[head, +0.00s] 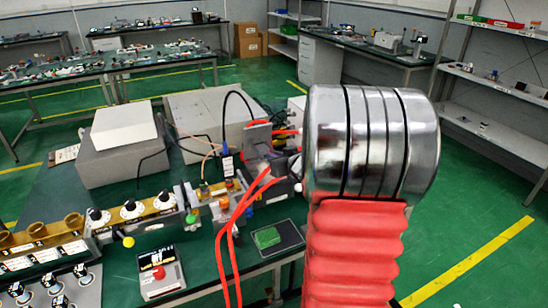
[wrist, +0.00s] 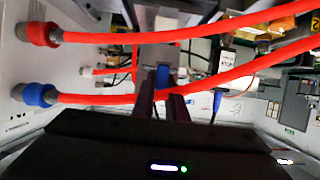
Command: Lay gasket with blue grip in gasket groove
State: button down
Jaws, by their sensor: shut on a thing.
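In the wrist view my gripper (wrist: 161,94) reaches forward with two dark purple fingers. It is shut on a small blue grip (wrist: 163,77) at the fingertips. The gasket itself cannot be made out clearly beyond the grip. A grey block (wrist: 160,54) lies just past the fingertips; I cannot tell whether the grip touches it. The gasket groove cannot be picked out in either view. In the head view the fingertips are hidden or too small to tell apart, behind my chrome and red arm.
Two red hoses (wrist: 200,35) cross the wrist view close to the fingers, with red and blue collars (wrist: 35,95).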

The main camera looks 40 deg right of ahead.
jog(key=shift+s+f, duration=0.1)
jog(key=shift+s, duration=0.05)
jog(key=shift+f, duration=0.95)
notch_tip(320, 180, down, 7)
jog(key=shift+r, duration=0.15)
dwell(0.5)
jog(key=c, duration=1.7)
grip_release()
jog(key=shift+s, duration=0.15)
jog(key=shift+v, duration=6.8)
